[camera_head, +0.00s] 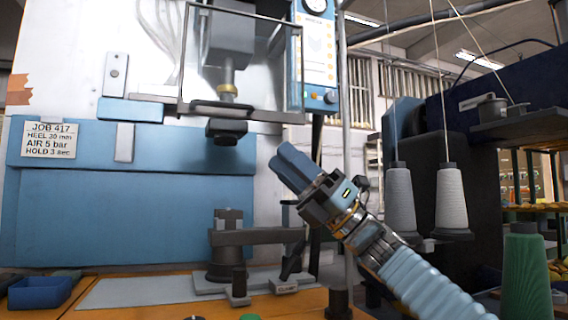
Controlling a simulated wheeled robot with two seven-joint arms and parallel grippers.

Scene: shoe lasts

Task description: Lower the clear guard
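The clear guard (268,75) is a see-through panel in a dark frame on the front of the press, at upper centre. Its dark bottom rail (265,114) is level with the lower part of the press ram, and the ram (228,75) shows through the panel. A black pad (226,131) hangs just below the rail. The last fixture (228,238) stands lower down, with open space between it and the pad. My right gripper (291,166) has blue fingers close together, pointing up and left, empty, below the guard's lower right corner and apart from it. My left gripper is out of view.
A control panel (318,55) stands right of the guard. A blue bin (40,291) is on the orange bench at left. Thread cones (450,198) and a green spool (526,270) stand at right. A grey post (345,120) rises behind my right arm.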

